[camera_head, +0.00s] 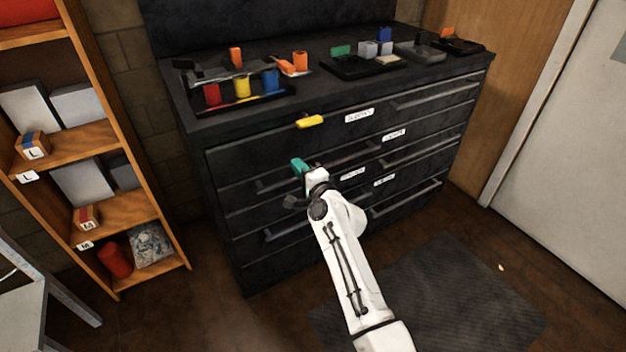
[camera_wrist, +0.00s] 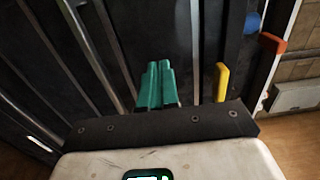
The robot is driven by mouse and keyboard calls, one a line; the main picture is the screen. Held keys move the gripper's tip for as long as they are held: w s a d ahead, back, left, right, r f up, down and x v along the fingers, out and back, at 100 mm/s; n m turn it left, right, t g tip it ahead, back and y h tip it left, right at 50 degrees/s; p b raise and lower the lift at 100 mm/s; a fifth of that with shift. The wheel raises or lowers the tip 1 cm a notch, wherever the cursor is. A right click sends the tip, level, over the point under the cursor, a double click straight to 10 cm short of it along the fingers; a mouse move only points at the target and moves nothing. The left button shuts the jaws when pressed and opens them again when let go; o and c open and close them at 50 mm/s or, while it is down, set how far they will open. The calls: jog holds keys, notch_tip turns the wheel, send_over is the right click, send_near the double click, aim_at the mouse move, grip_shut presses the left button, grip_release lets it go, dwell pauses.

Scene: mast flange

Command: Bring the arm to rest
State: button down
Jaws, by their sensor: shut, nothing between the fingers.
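My white arm reaches up from the bottom of the head view toward the front of a dark drawer cabinet (camera_head: 225,165). My gripper (camera_head: 299,167) has teal fingers, which lie in front of the upper drawers, below a yellow piece (camera_head: 311,121) on the top drawer front. In the wrist view my gripper (camera_wrist: 157,85) shows its two teal fingers together, with nothing between them. The yellow piece (camera_wrist: 221,82) stands to the right of the fingers there, apart from them. I cannot tell whether the fingers touch the cabinet.
Black trays with coloured pieces, one of them a tray (camera_head: 245,108) at the left, stand on the cabinet top. Long bar handles (camera_head: 433,93) stick out from the drawers. A wooden shelf (camera_head: 118,160) stands at left, a white door (camera_head: 570,130) at right. A dark mat (camera_head: 450,290) covers open floor.

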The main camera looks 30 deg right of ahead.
jog(key=s+p, duration=0.1)
jog(key=s, duration=0.5)
jog(key=shift+s+d, duration=0.15)
jog(key=s+a+f+n+g+y+p, duration=0.1)
jog(key=s+f+n+g+p, duration=0.4)
jog(key=s, duration=1)
jog(key=s+a+n+g+p, duration=0.2)
jog(key=s+n+g+p, duration=0.2)
jog(key=s+n+g, duration=0.7)
jog(key=s+r+h+p, duration=0.1)
jog(key=s, duration=0.8)
jog(key=s+d+r+n+g+p, duration=0.1)
jog(key=s+r, duration=0.1)
jog(key=s, duration=0.7)
jog(key=shift+s+d+r+h, duration=0.15)
jog(key=shift+s+d+h, duration=0.15)
jog(key=shift+s+h, duration=0.1)
